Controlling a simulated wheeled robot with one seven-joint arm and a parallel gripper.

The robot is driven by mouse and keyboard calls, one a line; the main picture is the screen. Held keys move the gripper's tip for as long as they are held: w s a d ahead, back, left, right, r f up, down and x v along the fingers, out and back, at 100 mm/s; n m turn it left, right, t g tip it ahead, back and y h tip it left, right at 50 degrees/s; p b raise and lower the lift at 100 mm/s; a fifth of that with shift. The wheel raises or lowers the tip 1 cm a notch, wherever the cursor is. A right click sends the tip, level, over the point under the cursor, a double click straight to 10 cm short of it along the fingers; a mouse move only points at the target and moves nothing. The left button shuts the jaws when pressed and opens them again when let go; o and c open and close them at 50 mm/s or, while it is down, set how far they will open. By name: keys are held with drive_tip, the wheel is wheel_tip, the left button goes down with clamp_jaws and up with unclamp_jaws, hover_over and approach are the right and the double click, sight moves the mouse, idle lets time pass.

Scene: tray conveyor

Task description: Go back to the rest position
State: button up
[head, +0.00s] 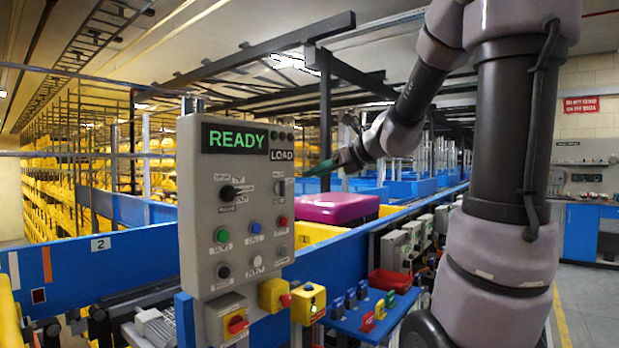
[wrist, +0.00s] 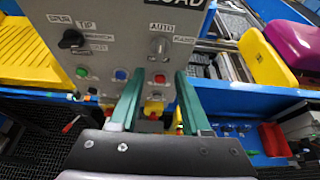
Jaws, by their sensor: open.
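My gripper (head: 335,163) is at the end of my raised arm, right of and behind the upper control panel in the head view. In the wrist view its two green fingers (wrist: 157,98) are spread with nothing between them. The grey control panel (head: 236,165) reads READY and LOAD on its display. The panel's face (wrist: 115,50) fills the upper middle of the wrist view, with a black selector knob, a grey knob and several coloured buttons. I cannot tell how far the fingertips are from the panel.
A blue shelf (head: 350,322) with small coloured switches and a red tray (head: 389,281) lie below right. Open floor (head: 590,305) lies at the right.

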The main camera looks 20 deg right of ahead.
idle(0.4)
drive_tip(key=s+f+n+g+h, duration=0.2)
drive_tip(key=s+f+n, duration=0.1)
drive_tip(key=s+n, duration=0.7)
drive_tip(key=s+f+n+g+h, duration=0.1)
drive_tip(key=s+f+n+h, duration=0.2)
drive_tip(key=s+n, duration=0.8)
drive_tip(key=f+n, duration=0.1)
drive_tip(key=n, duration=0.2)
drive_tip(key=shift+s+a+g+h, duration=0.2)
drive_tip(key=shift+s+g+h, duration=0.1)
drive_tip(key=shift+g, duration=0.1)
drive_tip(key=shift+r, duration=0.1)
